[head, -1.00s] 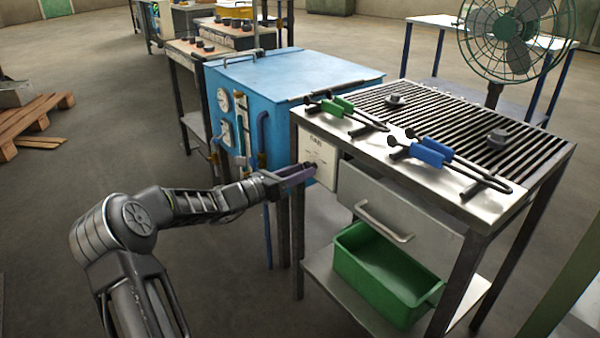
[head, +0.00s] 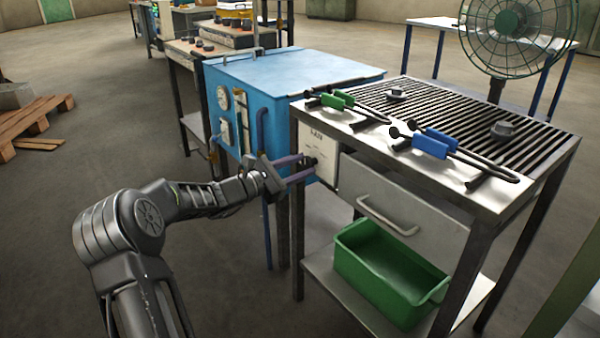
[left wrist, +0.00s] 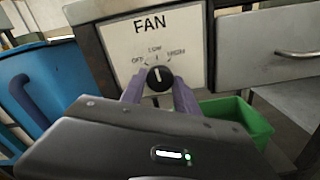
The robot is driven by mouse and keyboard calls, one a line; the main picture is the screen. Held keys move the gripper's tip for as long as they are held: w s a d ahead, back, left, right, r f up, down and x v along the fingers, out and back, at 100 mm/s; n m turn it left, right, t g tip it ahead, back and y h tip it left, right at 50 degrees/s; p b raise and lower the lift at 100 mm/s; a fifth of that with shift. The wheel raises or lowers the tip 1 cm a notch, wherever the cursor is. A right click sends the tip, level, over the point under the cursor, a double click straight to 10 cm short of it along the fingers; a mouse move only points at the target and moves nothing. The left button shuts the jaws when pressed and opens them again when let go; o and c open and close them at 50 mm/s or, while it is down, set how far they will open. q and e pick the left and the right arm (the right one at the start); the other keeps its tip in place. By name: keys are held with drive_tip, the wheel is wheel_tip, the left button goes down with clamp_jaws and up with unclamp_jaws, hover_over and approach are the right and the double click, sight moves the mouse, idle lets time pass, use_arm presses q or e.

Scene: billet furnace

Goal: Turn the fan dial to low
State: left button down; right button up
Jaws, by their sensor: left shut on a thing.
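The black round fan dial (left wrist: 160,78) is on a white panel (left wrist: 183,37) marked FAN, with OFF at left, LOW at top and HIGH at right. Its white mark points up, roughly at LOW. My left gripper (left wrist: 157,88) has its purple fingers on either side of the dial and is shut on it; the fingertips are partly hidden by the dial. In the head view the left gripper (head: 308,166) reaches the panel (head: 318,146) at the left end of the metal bench. My right gripper is not in view.
A blue cabinet (head: 290,72) with pipes and gauges stands close left of the panel. Right of it are a grey drawer (head: 400,205) and, below, a green bin (head: 388,280). Green-handled and blue-handled tongs (head: 430,146) lie on the grate bench. A green fan (head: 515,38) stands behind.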

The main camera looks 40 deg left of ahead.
use_arm(q)
drive_tip(key=shift+f+m+b, duration=0.1)
drive_tip(key=shift+m+b, duration=0.2)
drive_tip(key=shift+m, duration=0.2)
drive_tip(key=c, duration=0.9)
unclamp_jaws()
drive_tip(key=shift+s, duration=0.1)
drive_tip(key=p+v, duration=0.1)
drive_tip(key=v, duration=0.6)
drive_tip(key=shift+s+p, duration=0.3)
drive_tip(key=shift+p, duration=0.1)
drive_tip(key=shift+a, duration=0.15)
